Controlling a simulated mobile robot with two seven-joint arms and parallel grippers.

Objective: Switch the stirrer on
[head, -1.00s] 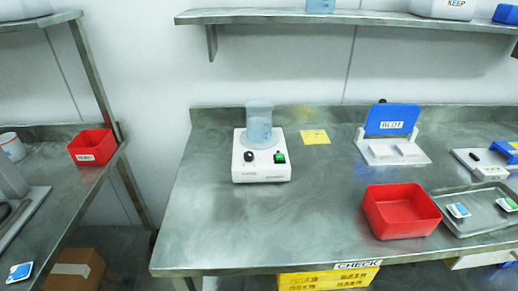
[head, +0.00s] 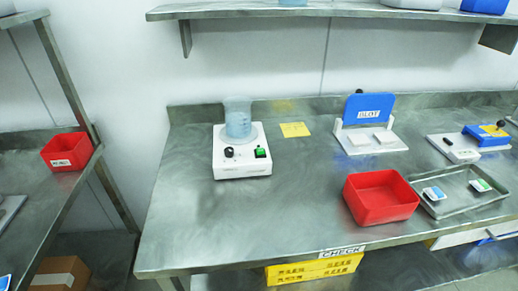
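The stirrer (head: 241,167) is a white box on the left part of the steel table. A clear beaker (head: 238,117) with bluish contents stands on its round top plate. The stirrer's front has a black knob (head: 229,152) on the left and a green switch (head: 261,152) on the right. I cannot tell from here which way the switch is set. Neither of my grippers is in the head view.
A red bin (head: 381,205) and a metal tray (head: 462,202) with two small packs sit on the table's right side. A blue-and-white BLOT stand (head: 368,110) is behind. A yellow note (head: 295,130) lies right of the stirrer. The table (head: 250,220) before the stirrer is clear.

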